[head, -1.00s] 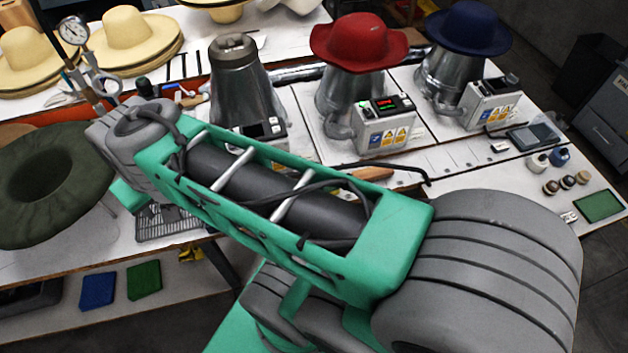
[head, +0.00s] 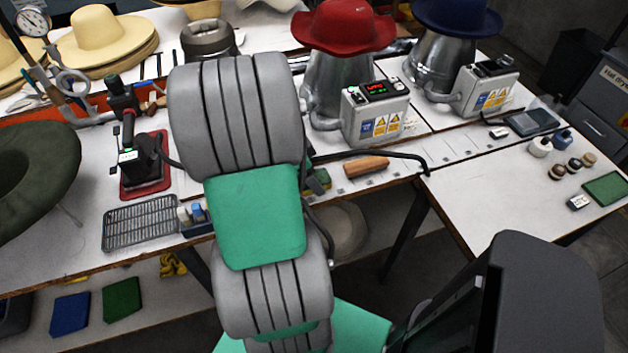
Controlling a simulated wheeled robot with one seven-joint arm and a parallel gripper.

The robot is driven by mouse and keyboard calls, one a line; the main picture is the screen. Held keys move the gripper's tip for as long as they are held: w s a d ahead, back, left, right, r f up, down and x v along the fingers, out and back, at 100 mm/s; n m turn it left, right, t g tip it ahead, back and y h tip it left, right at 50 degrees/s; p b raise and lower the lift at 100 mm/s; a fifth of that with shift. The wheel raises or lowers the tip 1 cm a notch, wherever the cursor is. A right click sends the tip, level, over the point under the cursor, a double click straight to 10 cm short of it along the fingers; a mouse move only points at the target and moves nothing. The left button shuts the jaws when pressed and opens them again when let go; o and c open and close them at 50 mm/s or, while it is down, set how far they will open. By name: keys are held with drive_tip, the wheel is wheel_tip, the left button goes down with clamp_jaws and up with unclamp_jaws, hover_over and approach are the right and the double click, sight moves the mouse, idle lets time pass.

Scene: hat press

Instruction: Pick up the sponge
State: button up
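A small green and yellow block (head: 318,181), which looks like a sponge, lies on the work table just right of my arm. My arm hides part of it, and I cannot be sure what it is. My gray and green arm rises through the middle of the head view and covers part of the table. I cannot make out my gripper or its fingertips in the head view, so its distance from the sponge does not show.
Right of the block lies a wooden-handled tool (head: 366,167). A wire rack (head: 141,224) and a red-based device (head: 146,185) stand to the left. Blue (head: 70,314) and green (head: 122,299) pads lie on the lower shelf. Hats on metal formers stand behind. The right table has bare room.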

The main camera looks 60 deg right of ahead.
drive_tip(key=shift+s+f, duration=0.1)
drive_tip(key=shift+f, duration=0.05)
drive_tip(key=shift+c, duration=0.2)
drive_tip(key=c, duration=1.3)
